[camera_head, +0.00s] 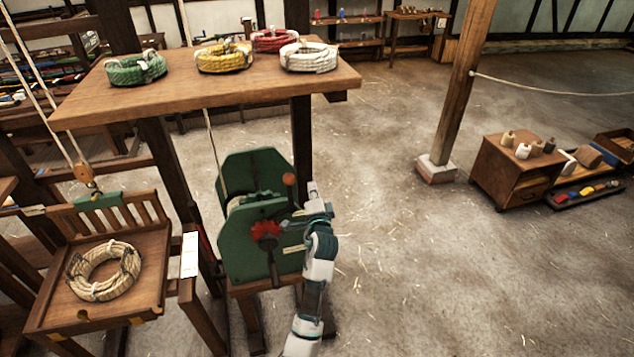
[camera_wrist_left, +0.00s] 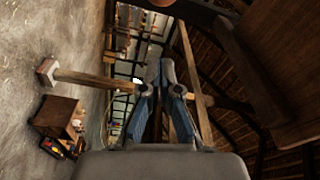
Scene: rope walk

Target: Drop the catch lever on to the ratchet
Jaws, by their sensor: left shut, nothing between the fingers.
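A green winch (camera_head: 235,252) stands in the middle of the head view. A red toothed ratchet (camera_head: 265,230) sits on its near face. A lever with a red-brown knob (camera_head: 289,179) stands upright at the winch's right edge, above and right of the ratchet; I cannot tell for certain that it is the catch lever. A dark bar (camera_head: 273,270) hangs below the ratchet. My left gripper (camera_head: 313,188) is at the winch's right side, just right of the knob. Its fingers (camera_wrist_left: 161,62) are closed and empty in the left wrist view. My right gripper is not in view.
A wooden table (camera_head: 200,88) with several coloured rope coils stands behind the winch. A chair-like wooden seat (camera_head: 60,312) with a rope coil (camera_head: 104,270) hangs at left. A post (camera_head: 462,85) and a small cabinet (camera_head: 512,172) stand at right. The floor between is clear.

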